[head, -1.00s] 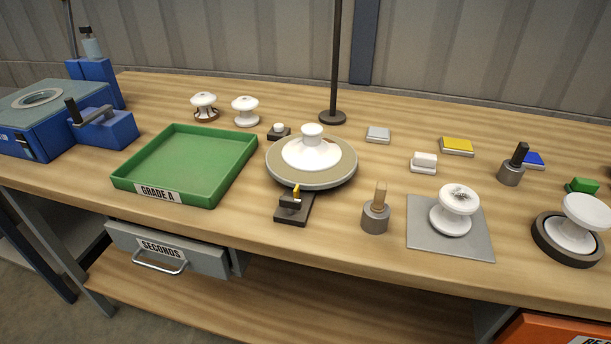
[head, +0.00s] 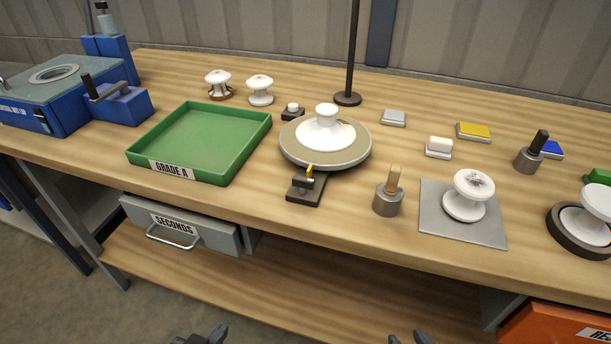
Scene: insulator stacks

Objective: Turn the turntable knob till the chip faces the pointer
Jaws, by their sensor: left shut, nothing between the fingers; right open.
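The turntable (head: 290,151) is a round disc with a beige top and grey rim, standing mid-bench. A white flared piece with a round knob-like top (head: 327,110) stands upright at its centre. I cannot tell whether that top is the turntable knob. A small yellow pointer (head: 309,172) stands on a dark block at the turntable's front edge. I see no chip on the side facing me; the far side is hidden. My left gripper (head: 200,337) is shut and empty at the bottom edge, in front of the bench. My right gripper (head: 410,338) is open there, further right. Both are far from the turntable.
A green tray (head: 188,181) stands left of the turntable. A dark post (head: 351,60) rises behind it. A holder with a wooden handle (head: 389,198) stands at its front right, beside a grey mat (head: 492,226) bearing a white insulator (head: 468,196).

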